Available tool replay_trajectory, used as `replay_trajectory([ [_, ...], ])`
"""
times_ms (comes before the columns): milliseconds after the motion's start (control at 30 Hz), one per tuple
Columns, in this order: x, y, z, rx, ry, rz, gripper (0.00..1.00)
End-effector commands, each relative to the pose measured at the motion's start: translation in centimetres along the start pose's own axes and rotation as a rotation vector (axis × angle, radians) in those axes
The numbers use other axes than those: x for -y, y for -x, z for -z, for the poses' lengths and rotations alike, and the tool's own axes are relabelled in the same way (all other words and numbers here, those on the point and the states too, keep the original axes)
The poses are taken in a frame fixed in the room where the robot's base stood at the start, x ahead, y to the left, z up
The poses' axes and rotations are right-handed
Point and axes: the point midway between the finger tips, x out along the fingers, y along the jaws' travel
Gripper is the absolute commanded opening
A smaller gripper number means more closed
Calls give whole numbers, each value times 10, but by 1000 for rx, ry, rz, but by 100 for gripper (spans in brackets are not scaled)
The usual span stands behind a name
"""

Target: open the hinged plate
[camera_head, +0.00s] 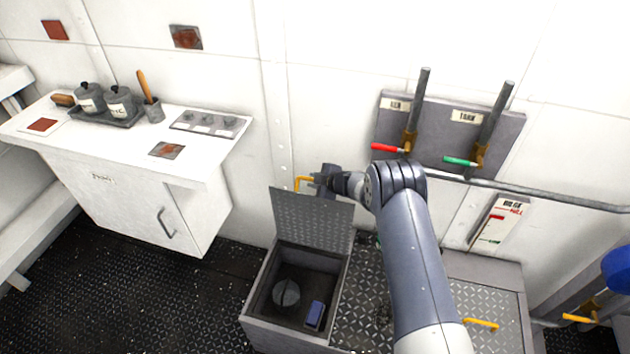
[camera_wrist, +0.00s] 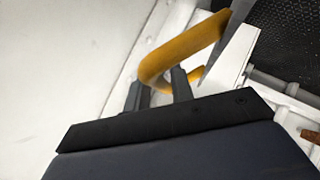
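The hinged plate (camera_head: 313,222) is a grey tread-patterned lid. It stands raised, roughly upright, at the back of an open floor box (camera_head: 257,303). Its yellow handle (camera_head: 303,184) shows at the upper edge, beside my gripper (camera_head: 318,181). In the wrist view the yellow handle (camera_wrist: 185,45) curves close in front of my gripper (camera_wrist: 158,88). The two dark fingers stand apart with the handle's bend at them. Whether they press on it I cannot tell. My wrist hides part of the plate's top in the head view.
Inside the box lie a round grey thing (camera_head: 286,293) and a blue block (camera_head: 315,314). A closed tread plate with a yellow handle (camera_head: 481,324) is at the right. Wall levers (camera_head: 415,112) and a pipe (camera_head: 560,198) are near my arm. A counter (camera_head: 180,165) stands left.

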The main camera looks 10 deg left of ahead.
Motion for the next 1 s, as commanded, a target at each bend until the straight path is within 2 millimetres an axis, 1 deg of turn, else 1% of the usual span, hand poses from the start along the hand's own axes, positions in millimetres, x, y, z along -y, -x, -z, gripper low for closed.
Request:
replay_trajectory([
  [233,0,1,0,1,0,0,22],
  [367,0,9,-1,1,-1,0,22],
  [533,0,30,-1,1,-1,-1,22],
  [800,0,75,-1,1,-2,-1,22],
  [900,0,89,-1,1,-1,-2,22],
  [1000,0,99,-1,1,-1,-1,22],
])
